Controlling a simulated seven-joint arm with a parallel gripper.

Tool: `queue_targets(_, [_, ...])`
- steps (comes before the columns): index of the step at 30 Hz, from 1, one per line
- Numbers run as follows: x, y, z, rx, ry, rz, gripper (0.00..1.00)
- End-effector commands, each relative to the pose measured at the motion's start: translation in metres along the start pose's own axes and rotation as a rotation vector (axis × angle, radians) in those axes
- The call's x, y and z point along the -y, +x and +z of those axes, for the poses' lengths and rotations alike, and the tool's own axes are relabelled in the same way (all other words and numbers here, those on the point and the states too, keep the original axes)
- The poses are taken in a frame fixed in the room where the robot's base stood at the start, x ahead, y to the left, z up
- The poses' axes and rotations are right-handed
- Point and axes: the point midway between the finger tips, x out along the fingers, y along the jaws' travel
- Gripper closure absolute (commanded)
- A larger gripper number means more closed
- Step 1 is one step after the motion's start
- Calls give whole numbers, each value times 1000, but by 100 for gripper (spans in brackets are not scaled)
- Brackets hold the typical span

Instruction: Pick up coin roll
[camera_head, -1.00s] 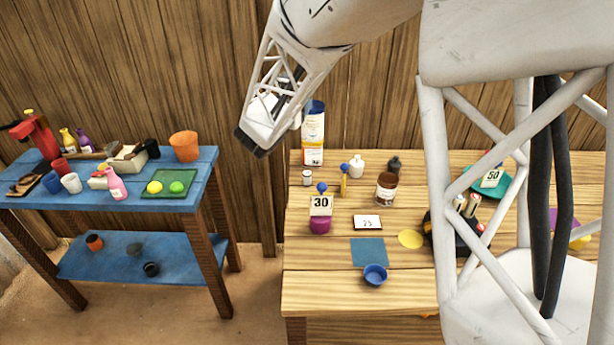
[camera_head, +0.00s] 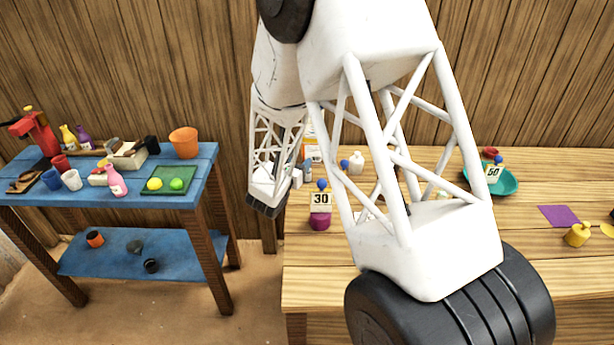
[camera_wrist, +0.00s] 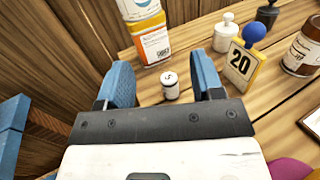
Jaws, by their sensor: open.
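A small white cylinder with a dark band and a "5" on its top, which looks like the coin roll (camera_wrist: 170,86), stands upright on the wooden table in the wrist view. My gripper (camera_wrist: 163,78) is open, with one blue-padded finger to each side of it in the picture. The cylinder shows in the gap, and I see no contact; the height between them is hard to tell. In the head view my gripper (camera_head: 264,207) is at the table's left edge, and I cannot clearly make out the coin roll there.
Behind the cylinder stands an orange-and-white container (camera_wrist: 153,42). A "30" card on a purple base (camera_head: 320,222) stands nearby. A blue table (camera_head: 130,200) is at left.

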Motion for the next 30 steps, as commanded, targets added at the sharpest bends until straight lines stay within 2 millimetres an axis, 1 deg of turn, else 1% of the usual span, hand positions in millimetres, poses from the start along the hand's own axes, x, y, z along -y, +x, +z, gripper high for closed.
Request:
queue_targets(14, [0, 0, -4, 0, -1, 0, 39])
queue_targets(20, [0, 0, -18, -1, -2, 0, 39])
queue_targets(30, [0, 0, -52, -1, -2, 0, 39])
